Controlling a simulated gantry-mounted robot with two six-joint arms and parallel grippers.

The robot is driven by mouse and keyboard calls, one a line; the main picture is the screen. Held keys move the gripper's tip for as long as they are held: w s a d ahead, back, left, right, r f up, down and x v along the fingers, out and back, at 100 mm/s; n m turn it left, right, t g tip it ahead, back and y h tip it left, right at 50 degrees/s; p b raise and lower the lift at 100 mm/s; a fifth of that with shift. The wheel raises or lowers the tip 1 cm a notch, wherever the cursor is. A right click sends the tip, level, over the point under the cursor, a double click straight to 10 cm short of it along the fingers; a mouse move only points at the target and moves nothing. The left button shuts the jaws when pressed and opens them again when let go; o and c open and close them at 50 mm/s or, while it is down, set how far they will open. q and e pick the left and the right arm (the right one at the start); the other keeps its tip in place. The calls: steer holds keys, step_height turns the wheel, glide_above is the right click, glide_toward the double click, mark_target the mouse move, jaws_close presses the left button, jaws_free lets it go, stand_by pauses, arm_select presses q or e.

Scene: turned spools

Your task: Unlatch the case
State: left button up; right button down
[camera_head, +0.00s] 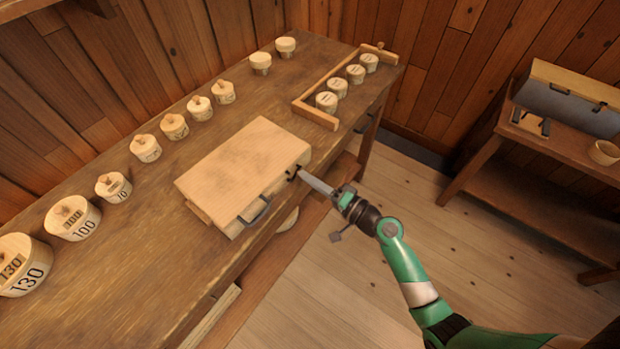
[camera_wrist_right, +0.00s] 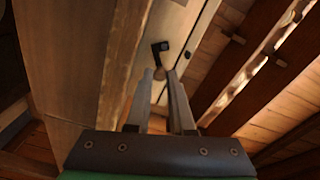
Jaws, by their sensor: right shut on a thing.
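The pale wooden case (camera_head: 245,165) lies on the workbench with its lid down, near the front edge. A grey handle (camera_head: 259,211) is on its front side. A small dark latch (camera_head: 293,173) sits at the front right; in the right wrist view the dark latch (camera_wrist_right: 160,47) has a brownish knob below it. My right gripper (camera_head: 303,175) reaches in from the right, and its fingertips (camera_wrist_right: 160,74) are shut around the knob of the latch. The fingers partly hide the latch in the head view. My left gripper is not in view.
Several numbered wooden spools (camera_head: 145,148) stand along the back of the workbench (camera_head: 110,270). A wooden rack (camera_head: 317,116) with several spools is beyond the case.

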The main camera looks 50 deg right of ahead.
steer(key=shift+f, duration=0.1)
stand_by(0.5)
steer(key=c, duration=0.8)
jaws_free()
steer(key=shift+s, duration=0.1)
steer(key=s, duration=1.1)
steer(key=shift+s+d+p, duration=0.25)
steer(key=shift+d+p, duration=0.05)
